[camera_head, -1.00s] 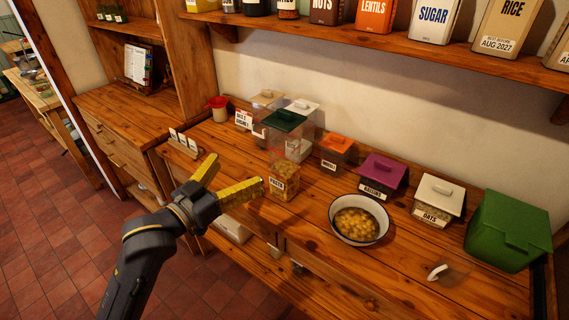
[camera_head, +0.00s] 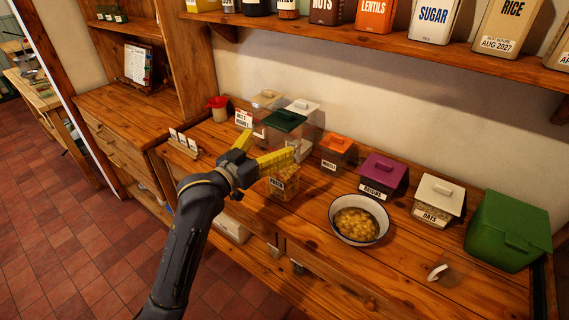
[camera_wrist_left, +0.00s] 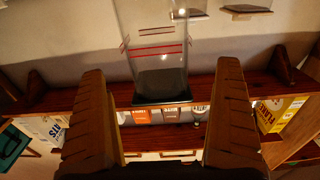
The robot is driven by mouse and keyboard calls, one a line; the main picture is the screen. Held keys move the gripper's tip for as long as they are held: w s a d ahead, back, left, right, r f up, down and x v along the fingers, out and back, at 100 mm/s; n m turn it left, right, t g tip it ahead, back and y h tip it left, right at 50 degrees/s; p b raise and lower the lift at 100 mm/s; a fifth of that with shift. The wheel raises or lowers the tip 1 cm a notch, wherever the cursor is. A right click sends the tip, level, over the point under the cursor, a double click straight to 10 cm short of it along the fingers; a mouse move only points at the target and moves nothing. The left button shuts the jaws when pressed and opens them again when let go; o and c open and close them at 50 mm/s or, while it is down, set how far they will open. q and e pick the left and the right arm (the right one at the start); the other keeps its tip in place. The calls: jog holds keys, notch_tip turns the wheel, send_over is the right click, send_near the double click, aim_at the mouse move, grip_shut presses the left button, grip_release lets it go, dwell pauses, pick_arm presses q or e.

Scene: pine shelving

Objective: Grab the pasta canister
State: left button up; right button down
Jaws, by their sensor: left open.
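The pasta canister (camera_head: 284,186) stands upright on the wooden counter. It is tall and clear, with a dark green lid (camera_head: 284,120), pasta in its lower part and a PASTA label at the front. My left gripper (camera_head: 275,154) is open, with its yellow fingers at the canister's mid-height, hiding part of its body. In the left wrist view, which looks upside down, the clear canister (camera_wrist_left: 155,60) with red lines appears between the two spread fingers, with a gap on each side. I cannot tell how deep it sits between them. My right gripper is not in view.
Clear canisters with pale lids (camera_head: 301,107) stand close behind. An orange-lidded canister (camera_head: 337,143), a purple-lidded one (camera_head: 383,168), an oats canister (camera_head: 438,197) and a green bin (camera_head: 508,230) line the right. A white bowl (camera_head: 358,219) stands in front. A shelf (camera_head: 400,50) runs above.

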pick_arm(q)
jog(key=shift+x, duration=2.7)
jog(key=shift+s+f, duration=0.1)
jog(key=shift+f, duration=0.05)
jog(key=shift+c, duration=0.2)
jog(key=c, duration=1.6)
